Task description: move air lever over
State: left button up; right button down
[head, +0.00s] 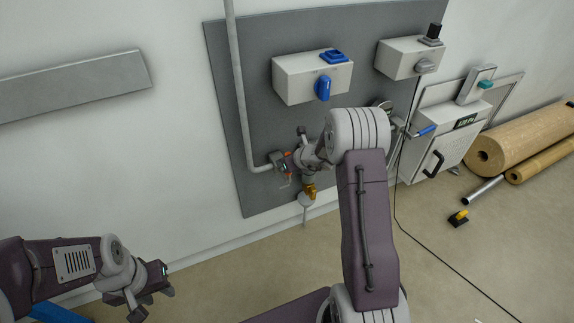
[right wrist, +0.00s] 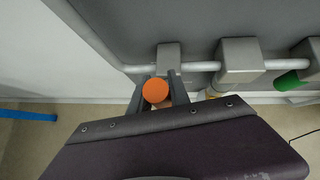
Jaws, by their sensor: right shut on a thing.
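The air lever (right wrist: 155,90) shows in the right wrist view as a round orange end in front of a pipe on the grey panel. My right gripper (right wrist: 158,94) has a finger on each side of this orange end and is shut on it. In the head view my right gripper (head: 287,165) is at the pipe's lower bend, partly hidden by my own wrist, and only bits of orange show there. My left gripper (head: 152,291) hangs at the lower left, away from the panel, with its fingers apart and nothing between them.
The grey panel (head: 225,90) carries a pipe (head: 236,80), a box with a blue switch (head: 323,88) and another grey box (head: 400,58).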

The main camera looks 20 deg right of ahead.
jog(key=shift+f, duration=0.15)
jog(key=c, duration=1.2)
grip_release()
jog(key=shift+a, duration=0.1)
jog(key=shift+c, duration=0.2)
jog(key=shift+s+r, duration=0.2)
jog(key=shift+r, duration=0.2)
jog(key=p+v, duration=0.2)
jog(key=v, duration=0.6)
jog(key=shift+s, duration=0.2)
